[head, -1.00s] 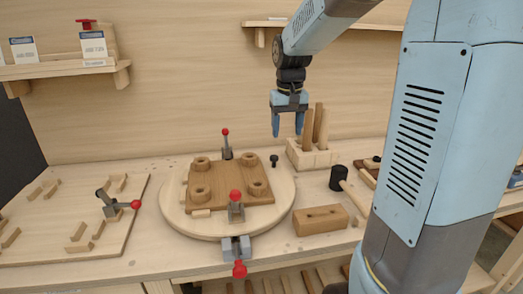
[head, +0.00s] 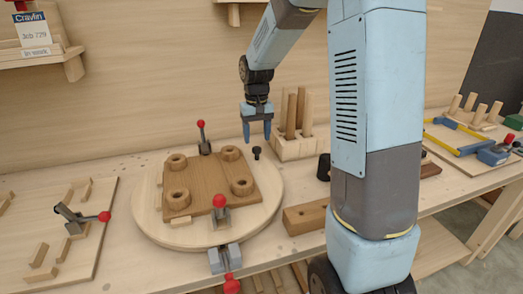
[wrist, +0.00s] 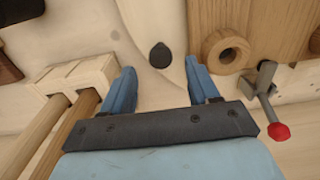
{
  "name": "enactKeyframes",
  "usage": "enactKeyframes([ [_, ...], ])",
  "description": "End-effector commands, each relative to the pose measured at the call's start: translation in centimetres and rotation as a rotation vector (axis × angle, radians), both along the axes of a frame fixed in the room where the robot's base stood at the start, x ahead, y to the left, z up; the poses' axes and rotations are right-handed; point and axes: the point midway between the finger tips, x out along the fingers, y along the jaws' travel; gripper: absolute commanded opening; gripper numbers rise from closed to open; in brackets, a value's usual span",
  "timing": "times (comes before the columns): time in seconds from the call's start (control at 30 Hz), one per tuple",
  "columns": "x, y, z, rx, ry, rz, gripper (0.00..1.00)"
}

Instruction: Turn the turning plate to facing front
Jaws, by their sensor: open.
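The turning plate (head: 150,228) is a round pale wood disc on the bench. A brown square board (head: 208,190) with several round wooden rings lies on it, held between two red-knobbed clamps, one at the back (head: 203,138) and one at the front (head: 221,212). A small black peg (head: 257,153) stands at the plate's back right edge; it also shows in the wrist view (wrist: 160,55). A grey latch with a red handle (head: 225,260) sits at the front rim. My gripper (head: 257,138) is open and empty, above the back right of the plate, near the peg.
A wooden block holding dowels (head: 297,146) stands right of my gripper. A brown wood block (head: 305,216) lies right of the plate. A board with a red-knobbed clamp (head: 80,216) is at left. A blue and yellow tool (head: 465,140) lies far right.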

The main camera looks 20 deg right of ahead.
Motion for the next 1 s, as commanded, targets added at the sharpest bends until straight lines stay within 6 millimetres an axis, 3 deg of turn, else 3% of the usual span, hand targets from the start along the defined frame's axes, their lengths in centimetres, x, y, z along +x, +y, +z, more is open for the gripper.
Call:
enactKeyframes([
  [0.2, -0.1, 0.1, -3.7, 0.000, 0.003, 0.003, 0.60],
  [0.4, -0.1, 0.1, -5.8, 0.000, 0.002, 0.002, 0.60],
  [0.83, 0.0, 0.0, -6.4, 0.000, -0.001, 0.001, 0.59],
  [1.0, 0.0, 0.0, -6.4, 0.000, 0.000, 0.001, 0.43],
])
